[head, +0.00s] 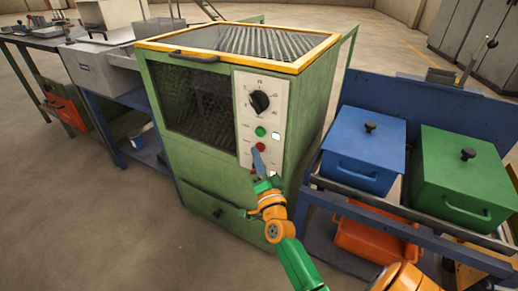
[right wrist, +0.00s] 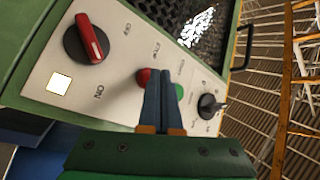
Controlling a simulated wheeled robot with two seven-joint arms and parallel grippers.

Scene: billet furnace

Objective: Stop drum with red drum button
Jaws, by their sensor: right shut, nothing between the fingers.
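The green drum machine (head: 305,125) has a pale control panel (head: 244,85) on its front. The red drum button (head: 261,147) sits on the panel below a green button (head: 260,131). In the right wrist view the red button (right wrist: 144,77) is partly covered by my fingers, with the green button (right wrist: 180,91) on their other side. My right gripper (head: 257,152) is shut and empty, its blue fingertips just below the red button in the head view. In the right wrist view the gripper (right wrist: 161,72) lies right beside the button. Contact cannot be told. My left gripper is not in view.
A black dial (head: 259,102) is above the buttons. A red rotary switch (right wrist: 88,40) and a white square (right wrist: 60,85) are on the panel. Blue (head: 364,150) and green (head: 458,172) lidded boxes stand on a rack at right. A workbench is at left.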

